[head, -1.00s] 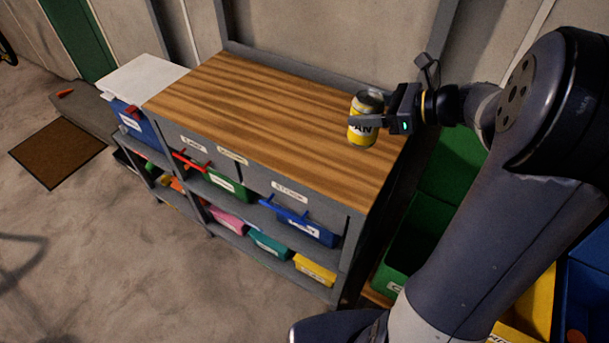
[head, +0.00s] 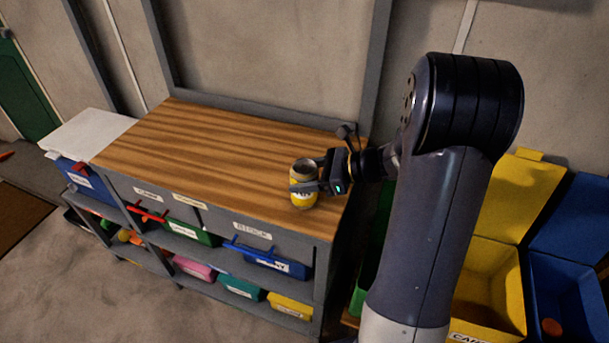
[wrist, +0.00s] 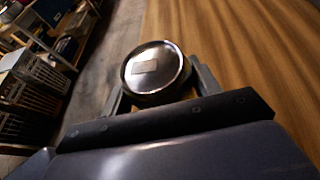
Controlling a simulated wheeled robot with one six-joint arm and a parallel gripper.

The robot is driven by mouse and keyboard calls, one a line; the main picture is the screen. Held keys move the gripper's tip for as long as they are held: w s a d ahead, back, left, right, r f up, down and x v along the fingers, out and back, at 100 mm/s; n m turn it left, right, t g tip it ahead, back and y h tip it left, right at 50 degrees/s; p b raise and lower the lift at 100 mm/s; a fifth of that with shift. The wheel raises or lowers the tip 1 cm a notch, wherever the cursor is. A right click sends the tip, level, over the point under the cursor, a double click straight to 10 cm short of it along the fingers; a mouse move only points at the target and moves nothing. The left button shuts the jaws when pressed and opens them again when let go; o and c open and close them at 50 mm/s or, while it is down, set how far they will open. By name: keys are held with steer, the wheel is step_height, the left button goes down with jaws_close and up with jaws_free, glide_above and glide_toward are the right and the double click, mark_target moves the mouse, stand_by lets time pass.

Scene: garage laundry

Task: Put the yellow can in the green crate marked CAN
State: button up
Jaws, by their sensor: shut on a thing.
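The yellow can (head: 303,192) has a silver top and a dark-lettered label. My gripper (head: 308,187) is shut on it and holds it upright, over or at the right front part of the wooden bench top. In the wrist view the can's round metal lid (wrist: 157,70) shows between the two fingers. I cannot tell whether its base touches the wood. A green crate (head: 361,290) stands right of the bench, mostly hidden behind my arm; its marking is not visible now.
The wooden bench top (head: 215,140) is otherwise clear. Coloured bins fill the shelves below. Right of my arm stand a yellow crate (head: 490,285) and a blue crate (head: 568,290) with raised lids. A white-topped blue box (head: 85,178) is at the bench's left end.

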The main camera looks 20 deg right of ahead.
steer(key=shift+f, duration=0.15)
steer(key=o, duration=0.9)
steer(key=shift+o, duration=0.2)
steer(key=shift+s+d+r, duration=0.1)
steer(key=shift+d+r, duration=0.05)
steer(key=shift+r, duration=0.15)
steer(key=v, duration=1.1)
steer(key=shift+s+d+b, duration=0.2)
steer(key=shift+b, duration=0.1)
steer(key=shift+r, duration=0.1)
